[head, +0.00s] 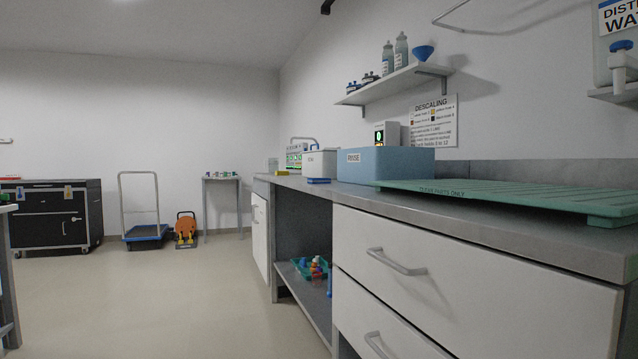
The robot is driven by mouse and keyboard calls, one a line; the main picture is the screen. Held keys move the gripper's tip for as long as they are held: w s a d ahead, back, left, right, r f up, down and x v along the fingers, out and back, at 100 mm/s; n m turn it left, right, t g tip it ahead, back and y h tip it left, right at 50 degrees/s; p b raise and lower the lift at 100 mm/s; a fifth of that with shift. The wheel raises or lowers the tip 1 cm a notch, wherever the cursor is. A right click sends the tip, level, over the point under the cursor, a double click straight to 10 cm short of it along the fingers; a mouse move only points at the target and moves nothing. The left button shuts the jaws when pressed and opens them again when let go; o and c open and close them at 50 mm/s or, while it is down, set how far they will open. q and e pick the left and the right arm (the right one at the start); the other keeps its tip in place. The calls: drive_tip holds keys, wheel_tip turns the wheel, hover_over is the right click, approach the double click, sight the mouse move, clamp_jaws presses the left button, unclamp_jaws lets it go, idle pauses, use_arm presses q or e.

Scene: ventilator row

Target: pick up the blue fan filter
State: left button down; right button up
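I cannot make out a blue fan filter for certain in the head view. Small coloured pieces, some of them blue, lie in a green tray (297,264) on the low shelf under the counter, too small to identify. A narrow blue item (329,284) shows at that shelf's right side, partly hidden by the drawer unit. Neither of my grippers is in view.
The grey counter (480,222) on the right holds a blue bin (388,165), a white container (321,165) and a green slatted rack (480,194). Drawers (450,290) face the aisle. A trolley (146,233) and small table (221,180) stand far back. The floor (150,300) is clear.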

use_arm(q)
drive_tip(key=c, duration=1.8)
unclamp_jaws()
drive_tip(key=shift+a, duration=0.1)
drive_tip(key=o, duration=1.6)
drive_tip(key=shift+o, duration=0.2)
